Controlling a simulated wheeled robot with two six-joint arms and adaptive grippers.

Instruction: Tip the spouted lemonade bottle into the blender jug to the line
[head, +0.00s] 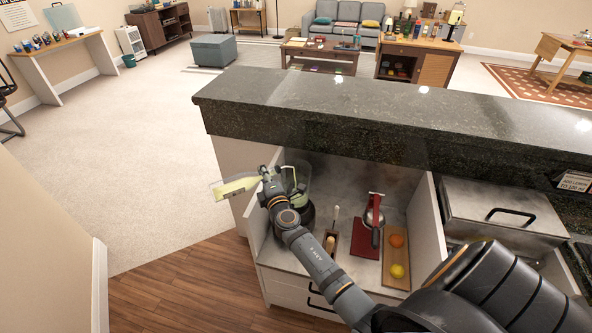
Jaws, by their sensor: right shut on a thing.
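The lemonade bottle (236,187) is clear with pale yellow-green liquid. It lies nearly level, its wide end out to the left past the counter's side panel. My right gripper (267,183) is shut on it near its right end, above the counter's left end. The blender jug (303,176) is clear and stands on a dark base just right of the gripper, partly hidden by my gripper and wrist. Pale yellow-green shows within the jug's outline. The spout, the fill line and any stream cannot be made out. My left gripper is not in view.
A raised dark stone ledge (400,110) runs behind the work surface. A red juicer-like tool (374,215), a board (396,283) with an orange and a lemon, and a small wooden holder (330,243) stand right of the jug. A lidded metal box (503,212) is farther right.

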